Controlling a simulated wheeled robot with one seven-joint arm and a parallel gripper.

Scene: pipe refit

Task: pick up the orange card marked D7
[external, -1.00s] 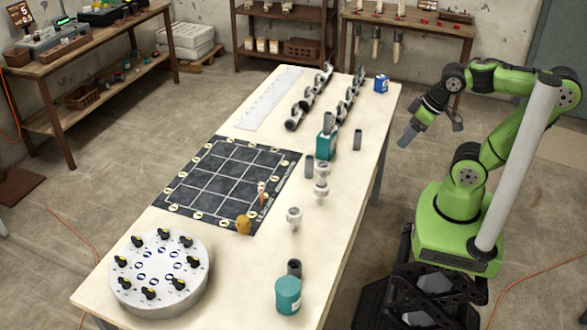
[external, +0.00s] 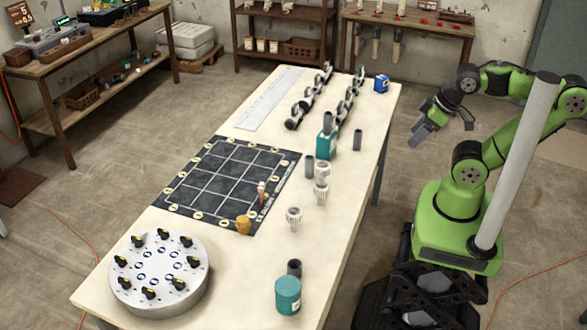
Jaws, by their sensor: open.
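A small orange and white upright piece (external: 262,190) stands near the right edge of the black gridded mat (external: 190,171). It may be the orange card, but it is too small for me to read a D7 mark or be sure of its shape. My gripper (external: 444,130) is open and empty. It hangs in the air to the right of the table, well apart from the orange piece and the mat.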

